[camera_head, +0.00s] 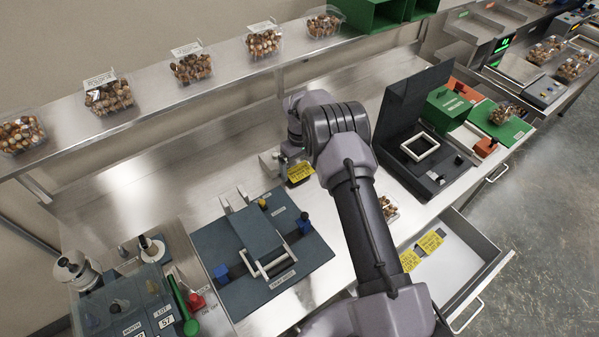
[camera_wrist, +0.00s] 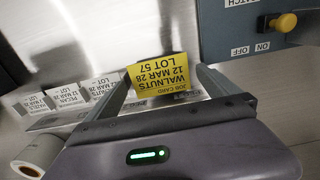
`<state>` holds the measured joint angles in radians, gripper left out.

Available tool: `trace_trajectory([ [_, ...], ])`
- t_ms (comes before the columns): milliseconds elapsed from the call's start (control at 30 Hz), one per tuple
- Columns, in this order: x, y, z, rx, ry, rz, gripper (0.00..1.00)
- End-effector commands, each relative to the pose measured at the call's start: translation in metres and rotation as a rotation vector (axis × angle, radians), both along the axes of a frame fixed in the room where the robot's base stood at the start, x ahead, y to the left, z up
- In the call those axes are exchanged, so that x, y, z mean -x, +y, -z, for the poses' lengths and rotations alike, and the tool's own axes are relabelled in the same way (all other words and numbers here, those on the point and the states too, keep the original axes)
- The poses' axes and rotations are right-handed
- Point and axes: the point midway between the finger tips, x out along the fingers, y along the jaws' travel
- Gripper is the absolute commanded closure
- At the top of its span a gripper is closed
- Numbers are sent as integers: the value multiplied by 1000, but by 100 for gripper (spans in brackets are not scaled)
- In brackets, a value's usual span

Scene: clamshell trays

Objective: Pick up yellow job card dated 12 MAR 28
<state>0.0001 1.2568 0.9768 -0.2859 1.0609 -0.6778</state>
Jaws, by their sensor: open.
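The yellow job card (camera_wrist: 157,80) shows upside down in the wrist view and reads WALNUTS, 12 MAR 28, LOT 57. A yellow card also shows in the head view (camera_head: 299,172), beside my arm's end near the back of the bench. My gripper (camera_wrist: 166,88) is open, with one finger on each side of the card in the wrist view. No grip on the card is visible. In the head view my arm hides most of the gripper. Two more yellow cards (camera_head: 430,242) (camera_head: 409,260) lie in the open drawer (camera_head: 462,262); their dates are too small to read.
White printed labels (camera_wrist: 70,97) stand left of the card in the wrist view, near a label roll (camera_wrist: 38,152). A dark panel with a yellow knob (camera_wrist: 283,22) is at right. A blue-grey fixture (camera_head: 225,262) and black open case (camera_head: 400,125) flank my arm.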

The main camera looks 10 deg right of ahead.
Motion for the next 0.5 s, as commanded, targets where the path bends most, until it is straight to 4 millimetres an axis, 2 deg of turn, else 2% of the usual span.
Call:
trace_trajectory([
  [500, 0, 0, 3, 0, 1, 0, 0],
])
